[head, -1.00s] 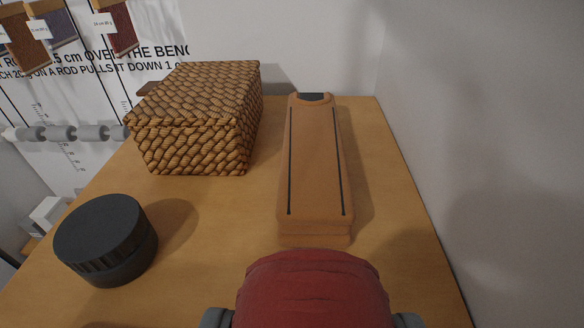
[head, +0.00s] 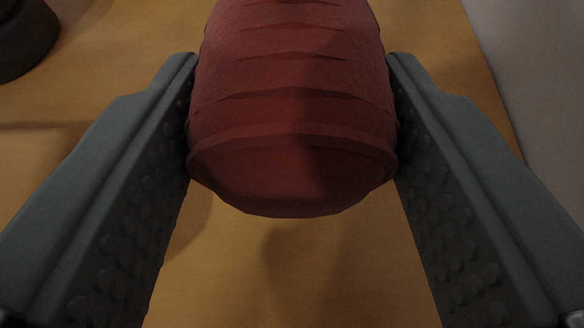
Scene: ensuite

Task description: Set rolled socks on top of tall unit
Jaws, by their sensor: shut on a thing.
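The rolled socks (head: 292,110) are a dark red, ridged bundle at the top middle of the head view. My gripper (head: 292,90) is shut on them, with one grey finger pressed on the left side and one on the right. Below them is the wooden top of the tall unit (head: 270,290), with shadows of the socks and fingers on it. I cannot tell whether the socks touch the top or hang just above it. The far end of the socks is cut off by the frame's top edge.
A black round lidded thing (head: 22,38) stands on the wood at the upper left. A pale wall (head: 535,70) runs along the right edge of the top.

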